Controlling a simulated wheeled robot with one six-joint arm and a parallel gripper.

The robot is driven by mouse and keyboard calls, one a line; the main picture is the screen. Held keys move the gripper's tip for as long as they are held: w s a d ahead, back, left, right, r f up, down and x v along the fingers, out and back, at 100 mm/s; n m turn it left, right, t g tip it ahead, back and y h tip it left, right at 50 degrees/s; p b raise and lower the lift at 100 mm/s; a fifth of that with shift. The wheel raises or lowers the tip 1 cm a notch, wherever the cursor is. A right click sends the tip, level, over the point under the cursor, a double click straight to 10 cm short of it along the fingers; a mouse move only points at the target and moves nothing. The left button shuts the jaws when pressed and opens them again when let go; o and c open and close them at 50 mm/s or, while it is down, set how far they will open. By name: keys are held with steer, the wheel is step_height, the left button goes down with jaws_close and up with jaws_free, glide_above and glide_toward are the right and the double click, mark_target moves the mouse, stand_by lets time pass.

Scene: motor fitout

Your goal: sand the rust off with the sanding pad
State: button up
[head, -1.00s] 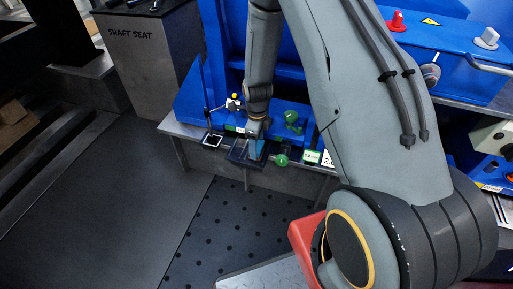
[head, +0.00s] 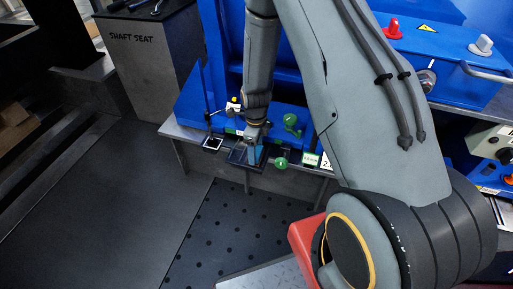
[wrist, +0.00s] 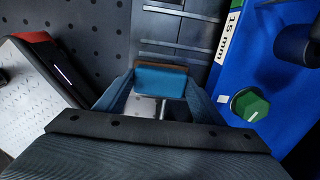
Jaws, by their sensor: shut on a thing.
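My gripper (head: 254,146) is shut on the sanding pad, at the front edge of the blue machine's bench. In the wrist view the sanding pad (wrist: 160,79) is a blue block with a brown strip along its far edge, held between the two fingertips of my gripper (wrist: 160,88). In the head view a small blue face of the pad (head: 257,155) shows below the wrist, over or beside a dark tray-like piece (head: 236,156). I cannot tell whether the pad touches anything. No rust can be made out in either view.
A green knob (head: 282,163) and a green hand-wheel part (head: 292,121) are close to the right of my gripper. A thin upright stand (head: 209,125) is to the left. A cabinet marked SHAFT SEAT (head: 150,65) stands farther left.

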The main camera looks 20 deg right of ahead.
steer(key=shift+s+a+f+p, duration=0.15)
steer(key=shift+s+a+p, duration=0.15)
steer(key=shift+s, duration=0.3)
steer(key=shift+s+a+f+p, duration=0.15)
steer(key=shift+s+a, duration=0.25)
steer(key=shift+s, duration=0.2)
steer(key=shift+w+d+r, duration=0.15)
steer(key=shift+w+d, duration=0.7)
steer(key=shift+w, duration=0.25)
steer(key=shift+c, duration=0.5)
steer(key=shift+w+d+r+b, duration=0.1)
steer(key=shift+w+d+b, duration=0.2)
steer(key=shift+w, duration=0.3)
steer(key=shift+w+d+r+b, duration=0.1)
steer(key=shift+w+d+b, duration=0.15)
steer(key=shift+w, duration=0.35)
steer(key=shift+r, duration=0.1)
steer(key=shift+w+d+r+p, duration=0.1)
steer(key=shift+r+p, duration=1.45)
steer(key=shift+r, duration=0.5)
steer(key=shift+r+p, duration=1)
steer(key=shift+r, duration=0.4)
